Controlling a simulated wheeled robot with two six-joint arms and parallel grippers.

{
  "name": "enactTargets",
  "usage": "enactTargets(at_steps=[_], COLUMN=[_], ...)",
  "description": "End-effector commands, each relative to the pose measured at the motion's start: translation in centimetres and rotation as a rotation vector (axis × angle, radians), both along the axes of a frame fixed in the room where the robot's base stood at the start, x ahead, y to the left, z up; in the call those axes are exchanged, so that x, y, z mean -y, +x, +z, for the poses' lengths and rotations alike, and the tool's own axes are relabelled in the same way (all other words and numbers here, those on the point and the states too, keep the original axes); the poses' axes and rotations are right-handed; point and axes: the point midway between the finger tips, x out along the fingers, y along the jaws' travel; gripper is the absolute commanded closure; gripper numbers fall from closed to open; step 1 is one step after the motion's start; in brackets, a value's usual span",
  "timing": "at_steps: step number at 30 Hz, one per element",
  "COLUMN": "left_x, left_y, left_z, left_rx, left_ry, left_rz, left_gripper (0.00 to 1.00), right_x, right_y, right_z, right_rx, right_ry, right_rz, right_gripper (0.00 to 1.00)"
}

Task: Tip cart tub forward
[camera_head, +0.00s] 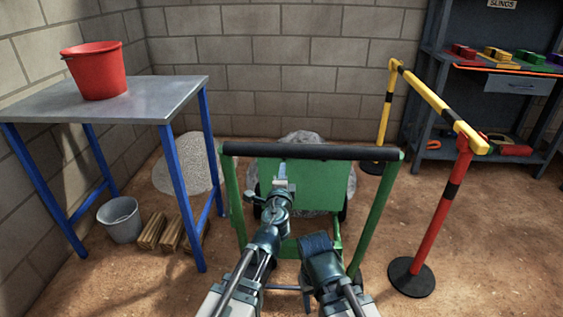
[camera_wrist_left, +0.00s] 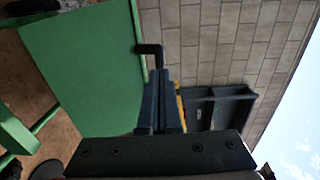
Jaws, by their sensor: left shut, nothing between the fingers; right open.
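The green cart tub (camera_head: 312,178) stands in front of me, upright as far as I can see, inside a green push frame (camera_head: 378,215) with a black grip bar (camera_head: 310,152). My left gripper (camera_head: 281,184) reaches over the tub's near side, shut and empty. In the left wrist view its fingers (camera_wrist_left: 160,105) lie beside the green tub wall (camera_wrist_left: 85,65). A black L-shaped piece (camera_wrist_left: 150,50) shows at the fingertips; I cannot tell if they touch it. My right gripper (camera_head: 317,243) is open, low behind the cart; its fingertips are hard to make out.
A metal table (camera_head: 130,98) with a red bucket (camera_head: 97,70) stands left; a grey bucket (camera_head: 121,218) and wood (camera_head: 160,232) lie below. Grey heaps (camera_head: 188,163) lie beside and behind the cart. A yellow-and-red barrier (camera_head: 440,107) stands right, before a shelf unit (camera_head: 515,85).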

Motion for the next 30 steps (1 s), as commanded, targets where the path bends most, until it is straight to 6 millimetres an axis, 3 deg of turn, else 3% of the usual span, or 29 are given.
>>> enactTargets(at_steps=[8,18,30], left_x=[-0.1,-0.1,-0.2], left_y=[3.2,8.9,9.8], left_z=[-0.1,-0.3,-0.4], left_rx=[-0.001,-0.001,-0.001], left_ry=[0.0,0.0,0.001], left_rz=[0.003,0.002,0.002], left_gripper=[1.0,1.0,1.0], right_x=[0.0,0.0,0.0], right_y=[0.0,0.0,0.0], right_z=[-0.1,-0.3,-0.3], right_rx=[0.0,0.0,0.0], right_ry=[0.0,0.0,0.0], right_rz=[0.0,-0.001,-0.001], right_gripper=[0.43,0.43,0.43])
